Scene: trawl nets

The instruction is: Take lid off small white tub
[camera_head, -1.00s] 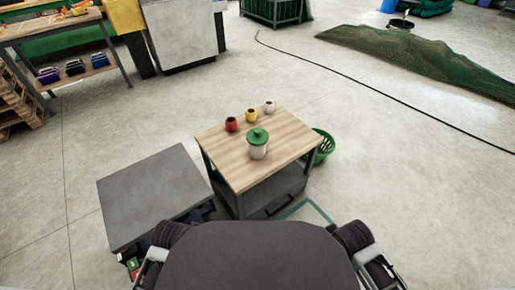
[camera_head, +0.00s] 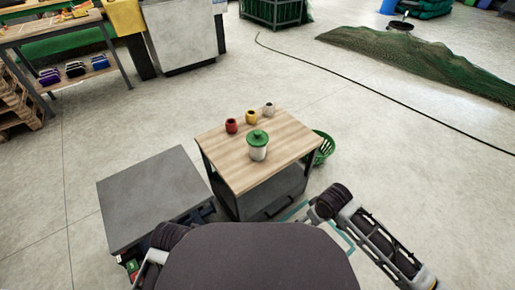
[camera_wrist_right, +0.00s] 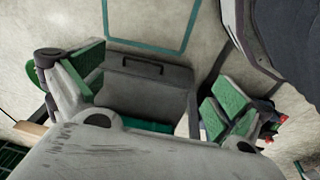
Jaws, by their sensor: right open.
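A small white tub (camera_head: 258,153) stands upright on the wood-topped table (camera_head: 240,179). Its green lid (camera_head: 258,138) with a knob sits on top of it. My right gripper (camera_wrist_right: 150,95) shows in the right wrist view, with its green-padded fingers wide apart and nothing between them. It is away from the tub, low beside the table; the grey drawer front (camera_wrist_right: 150,75) shows beyond the fingers. The tub and lid cannot be made out in the wrist view. In the head view my right arm is at the lower right; my left gripper does not show.
Red (camera_head: 231,125), yellow (camera_head: 251,116) and white (camera_head: 269,108) small pots stand along the table's back edge. A green basket (camera_head: 324,147) is at its right. A grey-topped cart (camera_head: 150,197) stands left. The tabletop around the tub is clear.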

